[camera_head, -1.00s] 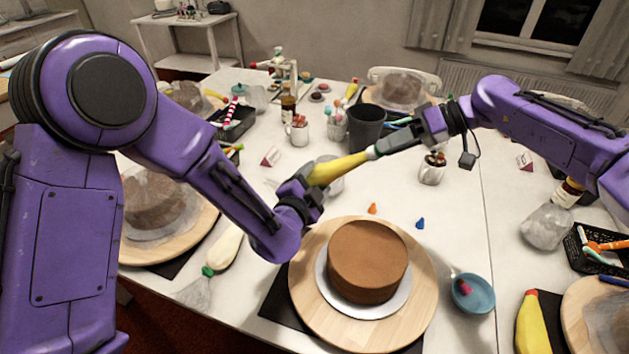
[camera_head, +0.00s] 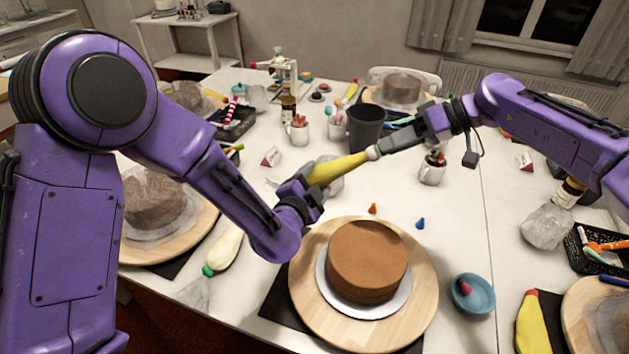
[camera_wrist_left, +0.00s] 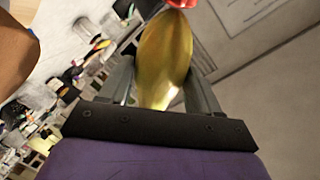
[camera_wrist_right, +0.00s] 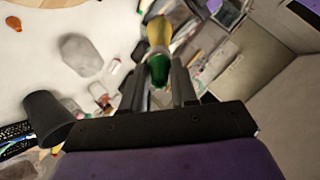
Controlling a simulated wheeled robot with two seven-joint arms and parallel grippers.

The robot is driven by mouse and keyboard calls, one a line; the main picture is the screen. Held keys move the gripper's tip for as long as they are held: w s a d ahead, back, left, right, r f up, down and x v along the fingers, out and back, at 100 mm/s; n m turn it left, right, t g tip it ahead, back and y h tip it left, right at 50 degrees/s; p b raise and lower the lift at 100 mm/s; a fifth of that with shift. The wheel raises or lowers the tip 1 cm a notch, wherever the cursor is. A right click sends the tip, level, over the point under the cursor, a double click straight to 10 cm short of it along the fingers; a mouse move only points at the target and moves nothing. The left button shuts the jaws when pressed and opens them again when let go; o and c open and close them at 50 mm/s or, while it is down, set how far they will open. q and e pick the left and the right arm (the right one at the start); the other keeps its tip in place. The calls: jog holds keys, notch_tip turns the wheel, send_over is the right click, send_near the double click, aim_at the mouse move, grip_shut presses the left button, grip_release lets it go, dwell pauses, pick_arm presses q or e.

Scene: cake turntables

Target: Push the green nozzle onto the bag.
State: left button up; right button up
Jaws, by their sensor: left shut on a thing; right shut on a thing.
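My left gripper (camera_head: 316,188) is shut around the yellow bag (camera_head: 340,168) and holds it in the air behind the cake. In the left wrist view the yellow bag (camera_wrist_left: 165,58) lies between the fingers, with a red part (camera_wrist_left: 180,4) at its far end. My right gripper (camera_head: 382,149) is shut at the bag's right end. In the right wrist view the green nozzle (camera_wrist_right: 158,68) sits between its fingers, in line with the yellow bag (camera_wrist_right: 159,33) beyond. Green and yellow appear to meet; I cannot tell how far the nozzle is on.
A brown cake (camera_head: 367,258) stands on a wooden turntable (camera_head: 420,297) below. Orange (camera_head: 373,208) and blue (camera_head: 420,223) nozzles lie behind it. A blue dish (camera_head: 484,301) holds a pink nozzle. A dark cup (camera_head: 367,130) and a mug (camera_head: 431,175) stand near my right gripper.

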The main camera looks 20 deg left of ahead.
jog(key=shift+v, duration=1.5)
jog(key=shift+d+r, duration=0.1)
jog(key=shift+d, duration=0.05)
jog(key=shift+x, duration=1.55)
jog(key=shift+s+a+f, duration=0.1)
jog(key=shift+a+f, duration=0.25)
jog(key=shift+a, duration=0.15)
jog(key=o, duration=1)
jog(key=v, duration=1.2)
